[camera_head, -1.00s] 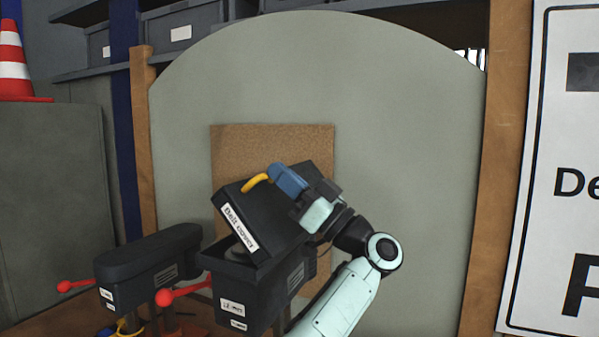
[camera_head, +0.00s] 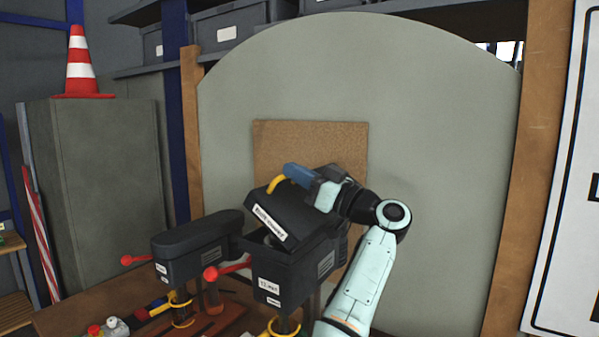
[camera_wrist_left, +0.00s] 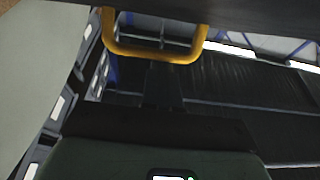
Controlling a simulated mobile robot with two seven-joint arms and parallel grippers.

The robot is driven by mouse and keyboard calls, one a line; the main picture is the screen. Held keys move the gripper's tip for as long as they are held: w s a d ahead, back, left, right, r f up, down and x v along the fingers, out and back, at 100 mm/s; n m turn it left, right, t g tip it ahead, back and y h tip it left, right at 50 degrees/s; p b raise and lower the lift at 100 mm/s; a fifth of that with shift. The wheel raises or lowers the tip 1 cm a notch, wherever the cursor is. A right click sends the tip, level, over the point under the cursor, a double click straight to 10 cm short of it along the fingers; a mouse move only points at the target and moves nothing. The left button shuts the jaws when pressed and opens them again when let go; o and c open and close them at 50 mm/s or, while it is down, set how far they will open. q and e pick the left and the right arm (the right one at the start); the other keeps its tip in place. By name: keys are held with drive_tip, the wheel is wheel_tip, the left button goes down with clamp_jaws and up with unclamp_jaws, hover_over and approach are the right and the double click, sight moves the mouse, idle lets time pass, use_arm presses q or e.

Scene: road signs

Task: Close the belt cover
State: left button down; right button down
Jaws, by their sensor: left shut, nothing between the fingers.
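The belt cover (camera_head: 290,208) is a black lid with a white label reading "Belt cover". It is tilted up, partly open, over a dark box (camera_head: 290,277) in the head view. A dark gap shows between the lid and the box's front edge. A yellow handle (camera_head: 277,184) stands on the lid; it also shows as a loop at the top of the wrist view (camera_wrist_left: 155,54). My left gripper (camera_head: 296,173) is shut and empty, with its blue fingers at the handle. I cannot tell whether they touch it. My right gripper is not in view.
A similar machine head with its cover down (camera_head: 195,248) stands left of the box. Red-knobbed levers (camera_head: 212,272) stick out at the front. A rounded grey panel (camera_head: 430,130) and a cork board (camera_head: 310,140) are behind. A traffic cone (camera_head: 81,65) tops a cabinet at left.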

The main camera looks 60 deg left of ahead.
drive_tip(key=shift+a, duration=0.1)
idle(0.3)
